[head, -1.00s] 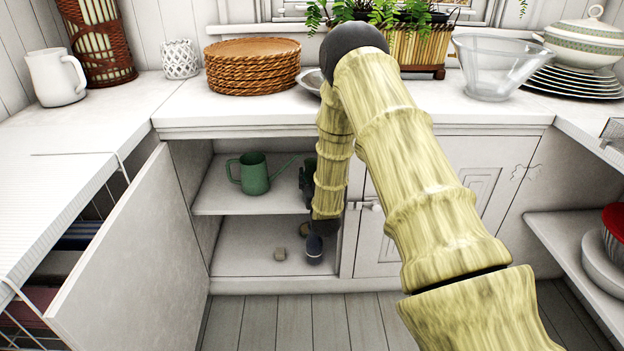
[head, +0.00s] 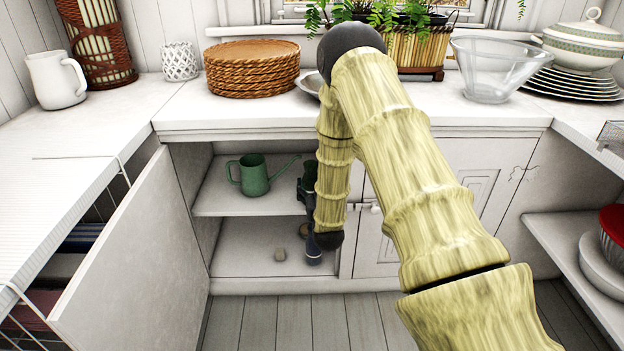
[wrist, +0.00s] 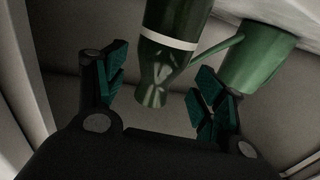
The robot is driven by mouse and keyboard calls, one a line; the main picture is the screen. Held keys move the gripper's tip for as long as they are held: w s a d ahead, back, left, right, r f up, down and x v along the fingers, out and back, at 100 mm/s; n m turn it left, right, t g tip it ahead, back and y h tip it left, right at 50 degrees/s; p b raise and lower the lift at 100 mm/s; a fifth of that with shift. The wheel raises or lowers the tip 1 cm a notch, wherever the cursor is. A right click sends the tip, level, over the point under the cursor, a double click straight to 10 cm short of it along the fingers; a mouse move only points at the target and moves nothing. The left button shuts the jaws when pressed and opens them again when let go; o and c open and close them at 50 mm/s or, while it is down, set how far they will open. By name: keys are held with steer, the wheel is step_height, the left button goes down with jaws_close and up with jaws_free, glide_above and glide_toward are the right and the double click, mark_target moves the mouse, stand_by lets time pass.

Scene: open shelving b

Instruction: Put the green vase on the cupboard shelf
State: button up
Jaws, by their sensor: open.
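The green vase (wrist: 165,52) is dark and glossy with a white band. The wrist view appears upside down, so its narrow neck points down there and its base is cut off by the top edge. My gripper (wrist: 161,76) is open, with a finger on either side of the vase in that picture and gaps showing on both sides. In the head view a dark shape (head: 309,182) beside my forearm is at the upper shelf's front; I cannot separate vase from gripper there. The cupboard's upper shelf (head: 225,204) is pale.
A green watering can (head: 254,176) stands on the upper shelf, its spout toward the vase; it also shows in the wrist view (wrist: 258,55). The open cupboard door (head: 120,262) is at left.

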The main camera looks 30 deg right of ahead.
steer(key=p+v, duration=0.1)
steer(key=v, duration=0.6)
steer(key=s+a+f+n+g+y, duration=0.1)
steer(key=s+a+f+g+y, duration=0.25)
steer(key=s+a+f, duration=0.45)
steer(key=s+a+f+n+g+y, duration=0.15)
steer(key=s+a+f+g, duration=0.35)
steer(key=f, duration=0.5)
steer(key=s+a+f+g, duration=0.2)
steer(key=s+a, duration=0.1)
steer(key=s, duration=0.6)
steer(key=s+a+f+n+g+y, duration=0.1)
steer(key=s+a+f+g, duration=0.2)
steer(key=s, duration=0.7)
steer(key=s+a+f+n+g+y, duration=0.1)
steer(key=s+a, duration=0.4)
steer(key=s, duration=0.5)
steer(key=shift+f+g, duration=0.65)
steer(key=shift+g, duration=0.3)
